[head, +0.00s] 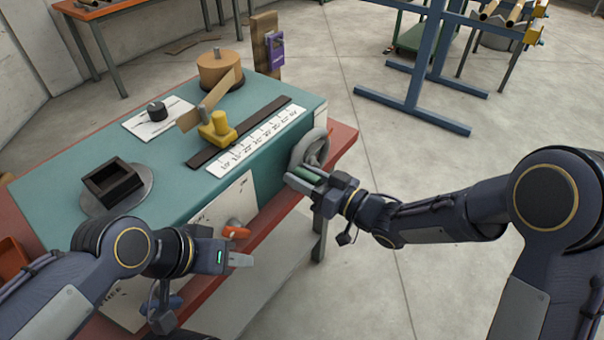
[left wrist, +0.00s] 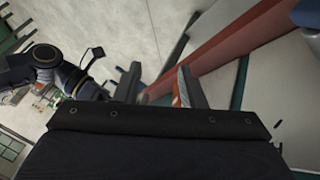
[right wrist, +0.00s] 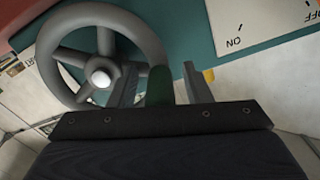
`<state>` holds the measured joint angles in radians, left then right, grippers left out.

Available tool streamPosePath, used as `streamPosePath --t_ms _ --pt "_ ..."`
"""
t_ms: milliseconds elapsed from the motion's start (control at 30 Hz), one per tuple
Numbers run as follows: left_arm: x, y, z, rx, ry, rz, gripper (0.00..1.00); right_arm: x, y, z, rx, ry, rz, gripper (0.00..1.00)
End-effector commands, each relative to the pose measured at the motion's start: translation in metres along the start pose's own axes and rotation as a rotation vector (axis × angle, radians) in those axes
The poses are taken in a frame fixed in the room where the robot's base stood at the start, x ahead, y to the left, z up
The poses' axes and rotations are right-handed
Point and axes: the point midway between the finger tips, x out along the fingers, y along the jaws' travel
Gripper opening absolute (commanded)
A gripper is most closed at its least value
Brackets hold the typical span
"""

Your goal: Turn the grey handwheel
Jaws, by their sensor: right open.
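The grey handwheel (head: 309,146) is on the right end of the teal machine. In the right wrist view the wheel (right wrist: 159,38) shows its spokes, pale hub and a dark green handle (right wrist: 158,87) at its rim. My right gripper (head: 299,181) is open at the wheel's near side. Its fingers (right wrist: 160,88) stand on either side of the green handle with a gap visible; contact cannot be told. My left gripper (head: 246,260) is low in front of the bench. Its fingers (left wrist: 158,86) are apart and nothing is held between them.
An orange knob (head: 236,231) is on the front panel near my left gripper. A panel marked ON and OFF (right wrist: 262,22) is above the right gripper's view. A blue stand (head: 425,60) is behind.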

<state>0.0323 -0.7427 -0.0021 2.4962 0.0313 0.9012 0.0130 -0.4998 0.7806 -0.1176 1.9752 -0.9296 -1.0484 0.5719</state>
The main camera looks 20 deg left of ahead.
Motion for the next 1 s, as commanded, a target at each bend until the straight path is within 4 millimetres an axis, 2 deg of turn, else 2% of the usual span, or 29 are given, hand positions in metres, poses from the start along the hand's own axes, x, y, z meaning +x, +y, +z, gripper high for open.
streamPosePath --t_ms 333,700,1000 --pt "-0.0003 0.0002 -0.0001 0.0 0.0 0.0 0.36 0.0063 0.0 0.0002 0.0 0.0 0.001 0.44" --pt "-0.0003 0.0002 -0.0001 0.0 0.0 0.0 0.36 0.0062 -0.001 0.0005 0.0 -0.001 -0.002 0.0" --pt "0.0046 -0.0021 0.0024 0.0 0.0 0.0 0.36 0.0095 -0.0025 0.0044 -0.015 -0.002 -0.005 0.0"
